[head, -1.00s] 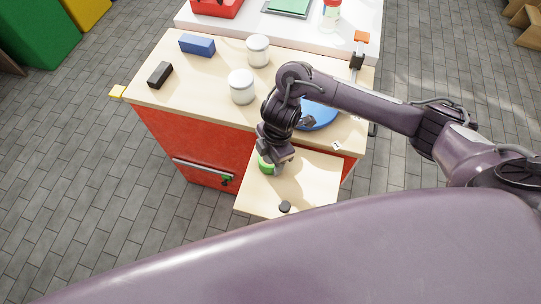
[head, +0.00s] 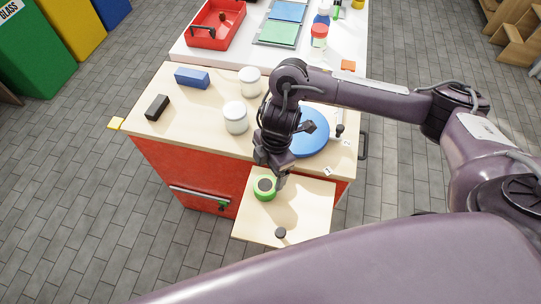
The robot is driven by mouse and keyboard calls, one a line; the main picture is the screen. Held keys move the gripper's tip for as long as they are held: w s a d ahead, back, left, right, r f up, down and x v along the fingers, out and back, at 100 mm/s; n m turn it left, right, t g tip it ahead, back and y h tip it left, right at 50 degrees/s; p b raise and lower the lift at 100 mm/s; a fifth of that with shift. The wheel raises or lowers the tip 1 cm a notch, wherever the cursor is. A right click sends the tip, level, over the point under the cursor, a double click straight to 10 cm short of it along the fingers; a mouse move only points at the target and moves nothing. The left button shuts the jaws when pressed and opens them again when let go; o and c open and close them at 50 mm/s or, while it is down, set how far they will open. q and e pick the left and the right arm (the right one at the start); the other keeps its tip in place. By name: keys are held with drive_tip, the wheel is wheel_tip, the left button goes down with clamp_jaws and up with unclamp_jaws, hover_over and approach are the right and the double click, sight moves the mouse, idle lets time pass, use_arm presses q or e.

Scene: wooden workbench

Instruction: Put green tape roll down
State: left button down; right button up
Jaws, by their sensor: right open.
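The green tape roll (head: 264,188) lies flat on the small pull-out wooden board (head: 300,205), near its back left corner. Its dark centre faces up. My right gripper (head: 268,176) points down just behind the roll and is open. Its fingertips are partly hidden by the wrist, and I cannot tell whether a finger still touches the roll. My left gripper is not in view.
A small black knob (head: 280,233) is at the board's front edge. On the workbench stand two white jars (head: 235,118), a blue box (head: 192,78), a black block (head: 157,107) and a blue round plate (head: 309,135). The board's right half is clear.

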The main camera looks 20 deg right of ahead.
drive_tip(key=shift+d+r, duration=0.15)
drive_tip(key=shift+r, duration=0.65)
drive_tip(key=shift+d+r, duration=0.1)
drive_tip(key=shift+r, duration=0.7)
